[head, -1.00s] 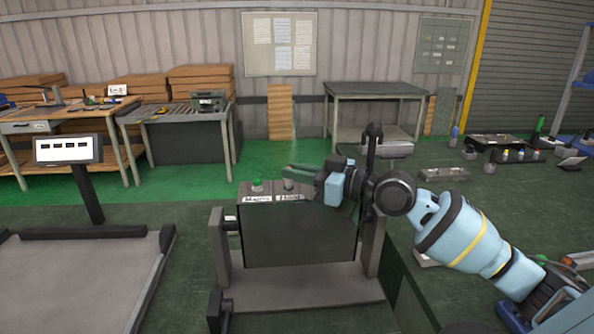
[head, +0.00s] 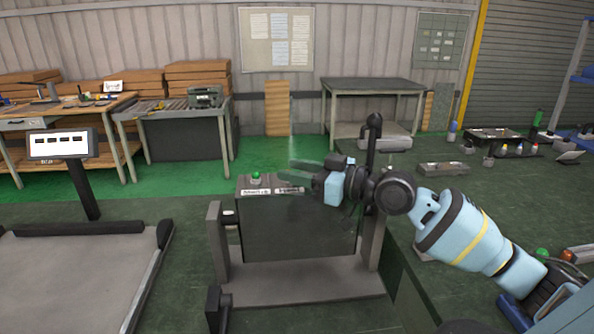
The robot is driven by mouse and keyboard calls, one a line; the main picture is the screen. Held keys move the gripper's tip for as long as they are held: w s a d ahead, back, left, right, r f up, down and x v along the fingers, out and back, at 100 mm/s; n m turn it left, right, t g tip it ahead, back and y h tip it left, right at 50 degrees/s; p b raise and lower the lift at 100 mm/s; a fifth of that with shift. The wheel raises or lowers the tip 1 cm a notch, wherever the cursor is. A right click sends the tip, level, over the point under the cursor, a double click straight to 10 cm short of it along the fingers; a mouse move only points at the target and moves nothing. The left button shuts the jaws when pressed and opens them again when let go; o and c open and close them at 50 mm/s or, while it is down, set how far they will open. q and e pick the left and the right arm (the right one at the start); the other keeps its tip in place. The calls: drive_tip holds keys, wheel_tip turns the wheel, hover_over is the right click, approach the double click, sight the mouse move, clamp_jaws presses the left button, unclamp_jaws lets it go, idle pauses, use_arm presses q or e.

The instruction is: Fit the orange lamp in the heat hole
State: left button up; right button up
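The dark box (head: 300,230) stands on a frame in the middle, with two white labels on its top front edge; the right label appears to read Heat. A green lamp (head: 256,178) sits upright above the left label. My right gripper (head: 284,173) is above the right label, its two fingers pointing left and apart. The fingers hide the heat hole, and I cannot make out an orange lamp there. A small orange-red dome (head: 567,255) shows at the lower right, beyond my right arm; I cannot tell whether it is the lamp. My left gripper is out of view.
A screen on a post (head: 62,146) stands at the left beside a low platform (head: 75,270). Workbenches (head: 170,112) and a grey table (head: 372,86) line the back. Trays and small coloured parts (head: 519,149) lie on the floor at right. Green floor lies open behind the box.

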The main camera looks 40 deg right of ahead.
drive_tip(key=shift+f, duration=0.3)
drive_tip(key=shift+s+d+f+b, duration=0.2)
drive_tip(key=shift+s+d+b, duration=0.15)
drive_tip(key=shift+s, duration=0.3)
drive_tip(key=shift+r+b+v, duration=0.1)
drive_tip(key=shift+b+v, duration=0.15)
drive_tip(key=shift+v, duration=0.7)
drive_tip(key=shift+r+b+v, duration=0.15)
drive_tip(key=shift+b+v, duration=0.05)
drive_tip(key=shift+v, duration=0.7)
drive_tip(key=v, duration=0.2)
drive_tip(key=shift+s+d+r, duration=0.1)
drive_tip(key=shift+s+r, duration=0.05)
drive_tip(key=shift+s, duration=0.15)
